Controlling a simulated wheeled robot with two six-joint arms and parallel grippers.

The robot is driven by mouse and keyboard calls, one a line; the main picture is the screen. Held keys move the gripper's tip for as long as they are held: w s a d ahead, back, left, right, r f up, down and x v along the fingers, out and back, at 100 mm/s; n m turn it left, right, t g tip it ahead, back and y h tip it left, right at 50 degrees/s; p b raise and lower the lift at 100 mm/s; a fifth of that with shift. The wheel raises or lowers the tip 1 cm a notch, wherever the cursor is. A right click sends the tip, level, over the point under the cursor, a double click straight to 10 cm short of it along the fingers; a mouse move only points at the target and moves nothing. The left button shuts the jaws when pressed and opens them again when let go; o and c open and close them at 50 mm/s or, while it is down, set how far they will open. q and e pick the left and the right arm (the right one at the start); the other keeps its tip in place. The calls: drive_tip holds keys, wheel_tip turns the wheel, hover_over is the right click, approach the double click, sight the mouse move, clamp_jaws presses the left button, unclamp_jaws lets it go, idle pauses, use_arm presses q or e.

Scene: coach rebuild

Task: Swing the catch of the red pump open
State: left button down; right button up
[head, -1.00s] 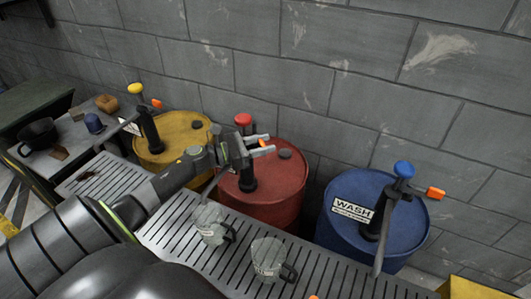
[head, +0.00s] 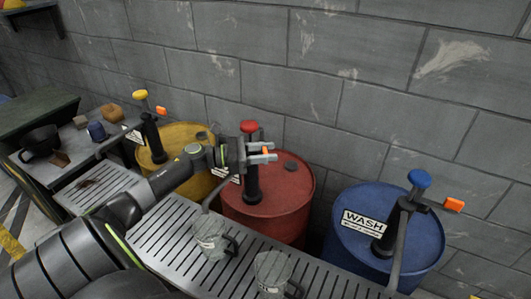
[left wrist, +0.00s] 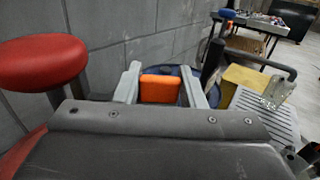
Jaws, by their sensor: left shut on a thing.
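The red pump (head: 251,165) stands on the red drum (head: 285,195), with its red knob on top. The knob shows large at the left of the left wrist view (left wrist: 40,62). Its orange catch (left wrist: 160,89) sits between my left gripper's two grey fingers, and only a small part of it shows in the head view. My left gripper (head: 263,153) reaches in from the left, just below the knob, and is shut on the catch. My right gripper is not in view.
A yellow drum (head: 178,158) stands to the left and a blue WASH drum (head: 420,240) to the right, each with a pump. Two clear mugs (head: 209,238) (head: 272,270) stand on the slatted rack (head: 165,230) in front. A block wall (head: 340,80) closes the back.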

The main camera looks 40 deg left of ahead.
use_arm(q)
drive_tip(key=c, duration=0.9)
unclamp_jaws()
drive_tip(key=b+v, duration=0.1)
drive_tip(key=v, duration=1.6)
drive_tip(key=shift+s+a+b, duration=0.1)
drive_tip(key=shift+a+b, duration=0.15)
drive_tip(key=shift+b, duration=0.15)
